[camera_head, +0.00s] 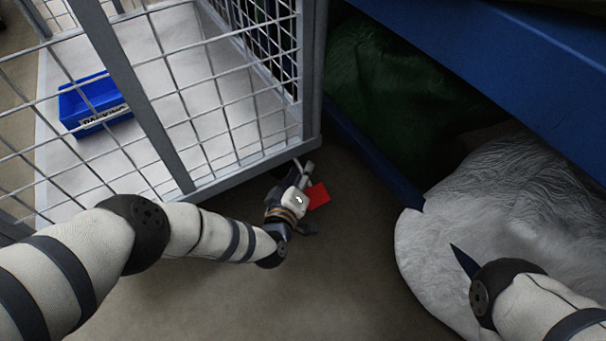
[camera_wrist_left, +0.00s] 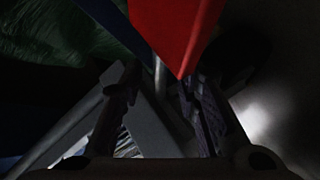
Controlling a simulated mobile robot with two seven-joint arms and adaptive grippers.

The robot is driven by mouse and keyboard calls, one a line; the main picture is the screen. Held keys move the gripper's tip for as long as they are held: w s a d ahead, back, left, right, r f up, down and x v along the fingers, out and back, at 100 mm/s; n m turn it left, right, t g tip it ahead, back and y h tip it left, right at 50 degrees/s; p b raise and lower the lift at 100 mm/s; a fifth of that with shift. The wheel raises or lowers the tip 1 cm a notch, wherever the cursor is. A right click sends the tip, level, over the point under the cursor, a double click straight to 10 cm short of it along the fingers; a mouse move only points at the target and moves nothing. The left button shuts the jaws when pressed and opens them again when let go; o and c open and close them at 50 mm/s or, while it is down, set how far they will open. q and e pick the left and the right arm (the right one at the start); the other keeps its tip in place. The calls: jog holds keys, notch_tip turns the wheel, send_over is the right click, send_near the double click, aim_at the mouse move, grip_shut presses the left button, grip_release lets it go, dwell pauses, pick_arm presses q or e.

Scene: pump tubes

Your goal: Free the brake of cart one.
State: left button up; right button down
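The cart (camera_head: 160,135) is a grey wire-mesh cage on the left in the head view. A flat red piece (camera_head: 317,195), perhaps the brake pedal, is just outside its lower right corner. My left gripper (camera_head: 302,177) is low at that corner, right beside the red piece. In the left wrist view the red piece (camera_wrist_left: 175,30) hangs large at the top, in front of the fingertips. The two fingers stand apart there, with a grey bar behind the gap. Contact with the red piece cannot be told. My right gripper is hidden; only my right arm shows.
A blue bin (camera_head: 95,103) lies inside the cart. A blue shelf beam (camera_head: 500,60) runs along the upper right, with a dark green sack (camera_head: 385,90) and a white sack (camera_head: 500,205) under it. Bare floor (camera_head: 340,270) lies between cart and sacks.

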pick_arm(q)
jog(key=shift+w+d+f+b, duration=0.15)
jog(key=shift+w+b, duration=0.15)
jog(key=shift+w, duration=0.25)
grip_shut()
pick_arm(e)
jog(key=shift+w+f, duration=0.1)
jog(key=shift+f, duration=0.2)
pick_arm(q)
jog(key=shift+p, duration=0.3)
pick_arm(e)
jog(key=shift+r, duration=0.15)
pick_arm(q)
jog(key=shift+s+r+n+g+p, duration=0.15)
jog(key=shift+r+n+g+p, duration=0.6)
jog(key=shift+g+p, duration=0.3)
jog(key=shift+d+r+n+g+h+p, duration=0.1)
jog(key=shift+r+n+g+h+p, duration=0.5)
jog(key=shift+g, duration=0.45)
pick_arm(e)
jog(key=shift+d+r, duration=0.1)
jog(key=shift+r, duration=0.95)
pick_arm(q)
jog(key=shift+f, duration=0.1)
grip_release()
